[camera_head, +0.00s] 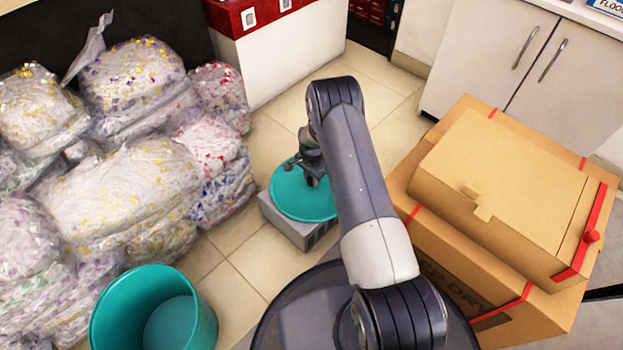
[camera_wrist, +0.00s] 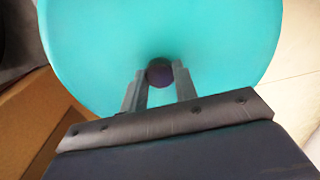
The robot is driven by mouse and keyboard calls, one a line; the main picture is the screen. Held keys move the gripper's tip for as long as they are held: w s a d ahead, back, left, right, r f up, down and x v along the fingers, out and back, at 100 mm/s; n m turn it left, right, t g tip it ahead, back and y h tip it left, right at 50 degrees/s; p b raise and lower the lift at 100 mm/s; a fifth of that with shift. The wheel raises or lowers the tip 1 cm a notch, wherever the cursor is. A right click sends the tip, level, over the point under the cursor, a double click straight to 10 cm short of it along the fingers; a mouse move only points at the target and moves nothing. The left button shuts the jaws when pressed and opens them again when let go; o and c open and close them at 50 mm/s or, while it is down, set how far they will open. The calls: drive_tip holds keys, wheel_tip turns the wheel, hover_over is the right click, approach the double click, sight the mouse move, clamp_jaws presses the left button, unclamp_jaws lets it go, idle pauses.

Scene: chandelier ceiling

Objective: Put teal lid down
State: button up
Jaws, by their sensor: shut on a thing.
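The teal lid (camera_head: 290,196) is a round disc over a low grey block (camera_head: 295,232) on the floor. I cannot tell whether it touches the block or is held just above it. In the wrist view the lid (camera_wrist: 90,40) fills the upper middle, with a dark round knob (camera_wrist: 159,72) at its centre. My gripper (camera_wrist: 160,82) is shut on the knob, one finger on each side. In the head view my gripper (camera_head: 314,180) is over the lid, and my arm hides part of its right side.
An open teal bin (camera_head: 155,312) stands at the lower left. Clear bags (camera_head: 130,190) are piled at left. Cardboard boxes (camera_head: 500,195) are stacked at right. White cabinets (camera_head: 535,65) stand behind them. Tiled floor (camera_head: 245,262) is free between the bin and the block.

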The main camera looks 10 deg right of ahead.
sight(311, 180)
drive_tip(key=shift+f, duration=0.2)
drive_tip(key=o, duration=1.1)
drive_tip(key=shift+c, duration=0.2)
drive_tip(key=shift+r, duration=0.15)
wheel_tip(311, 180, up, 12)
drive_tip(key=p, duration=0.4)
drive_tip(key=shift+p, duration=0.3)
drive_tip(key=shift+f+b, duration=1.7)
drive_tip(key=shift+f, duration=2.7)
